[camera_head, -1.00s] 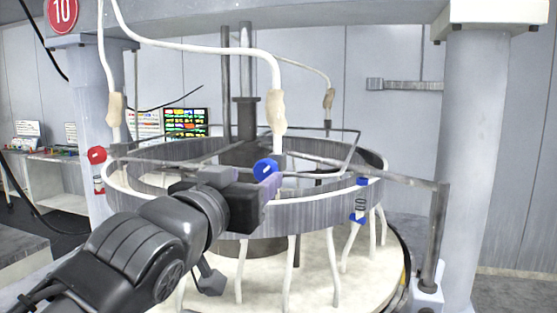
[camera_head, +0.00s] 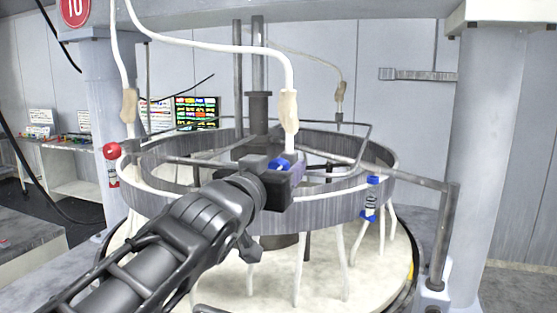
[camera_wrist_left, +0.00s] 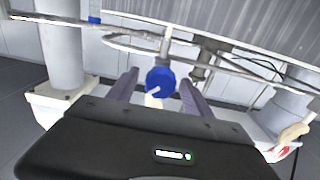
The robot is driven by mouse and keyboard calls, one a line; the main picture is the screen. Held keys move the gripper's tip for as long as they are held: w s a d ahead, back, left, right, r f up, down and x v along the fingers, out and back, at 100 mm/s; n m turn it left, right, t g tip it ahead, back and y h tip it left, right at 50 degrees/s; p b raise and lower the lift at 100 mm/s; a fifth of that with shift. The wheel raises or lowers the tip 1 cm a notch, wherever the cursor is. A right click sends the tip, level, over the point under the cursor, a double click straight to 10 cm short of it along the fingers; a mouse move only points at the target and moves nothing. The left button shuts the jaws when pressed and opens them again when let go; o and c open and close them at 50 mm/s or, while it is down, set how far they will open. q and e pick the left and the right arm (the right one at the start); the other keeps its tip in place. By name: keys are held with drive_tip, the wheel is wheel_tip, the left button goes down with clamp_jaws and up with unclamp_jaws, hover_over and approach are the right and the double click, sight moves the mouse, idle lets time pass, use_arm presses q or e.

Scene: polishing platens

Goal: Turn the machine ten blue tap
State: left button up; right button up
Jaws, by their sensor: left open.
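The blue tap (camera_head: 279,164) is a round blue knob with a white mark, at the near rim of the grey ring in the head view. In the left wrist view the blue tap (camera_wrist_left: 160,81) lies between the two fingers. My left gripper (camera_head: 290,172) is at the tap, its fingers partly hiding it in the head view. In the left wrist view my left gripper (camera_wrist_left: 158,88) is open, with a finger on each side of the tap and gaps visible. Whether a finger touches it cannot be told. My right gripper is out of view.
A red knob (camera_head: 111,151) is at the ring's left, and a blue-ended fitting (camera_head: 371,197) hangs at its right. The grey ring (camera_head: 340,208) stands over a pale platen (camera_head: 270,285). A bent metal rail (camera_head: 445,225) and a thick column (camera_head: 480,150) stand at right.

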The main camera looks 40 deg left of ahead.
use_arm(q)
drive_tip(key=shift+w+a, duration=0.1)
drive_tip(key=shift+w, duration=0.15)
clamp_jaws()
idle(0.5)
